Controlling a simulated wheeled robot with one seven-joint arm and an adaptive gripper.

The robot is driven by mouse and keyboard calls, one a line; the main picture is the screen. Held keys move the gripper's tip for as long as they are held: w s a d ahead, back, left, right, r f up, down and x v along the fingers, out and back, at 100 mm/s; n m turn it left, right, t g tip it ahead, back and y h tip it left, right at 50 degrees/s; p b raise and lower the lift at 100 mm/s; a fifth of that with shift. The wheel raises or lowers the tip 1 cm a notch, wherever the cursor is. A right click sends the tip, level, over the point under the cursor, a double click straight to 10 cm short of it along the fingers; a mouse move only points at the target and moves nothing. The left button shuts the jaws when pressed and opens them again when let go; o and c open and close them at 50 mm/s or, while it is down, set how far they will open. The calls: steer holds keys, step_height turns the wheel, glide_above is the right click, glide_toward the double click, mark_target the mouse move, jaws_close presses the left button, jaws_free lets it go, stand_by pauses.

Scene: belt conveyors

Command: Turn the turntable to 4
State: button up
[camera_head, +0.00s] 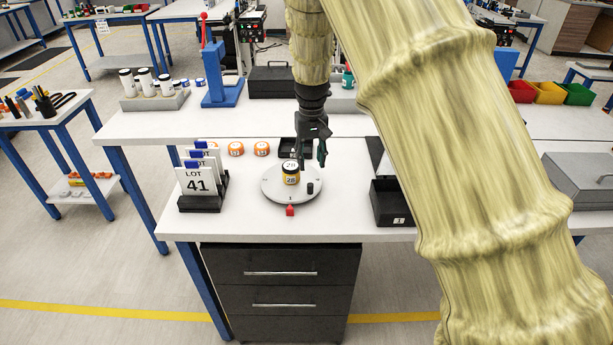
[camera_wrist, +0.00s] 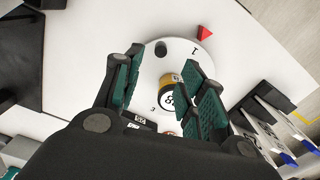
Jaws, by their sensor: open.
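The turntable (camera_head: 275,188) is a round white disc on the bench. Its numeral 1 is beside the red pointer (camera_head: 290,211) in the wrist view, where the disc (camera_wrist: 190,57) and pointer (camera_wrist: 205,33) also show. A numeral 3 is on the opposite part; I cannot make out a 4. A short black peg (camera_head: 310,188) stands near the rim; it also shows in the wrist view (camera_wrist: 161,48). A yellow-and-black jar labelled 28 (camera_head: 291,178) stands on the disc. My gripper (camera_head: 314,163) is open and empty above the disc's back right, apart from peg and jar.
A black rack of LOT cards (camera_head: 203,200) stands left of the turntable. A black bin (camera_head: 391,203) is to the right. The bench front around the pointer is clear.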

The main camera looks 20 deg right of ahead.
mark_target(310, 184)
steer(key=shift+f+p, duration=1.85)
steer(key=shift+f, duration=3.4)
jaws_close()
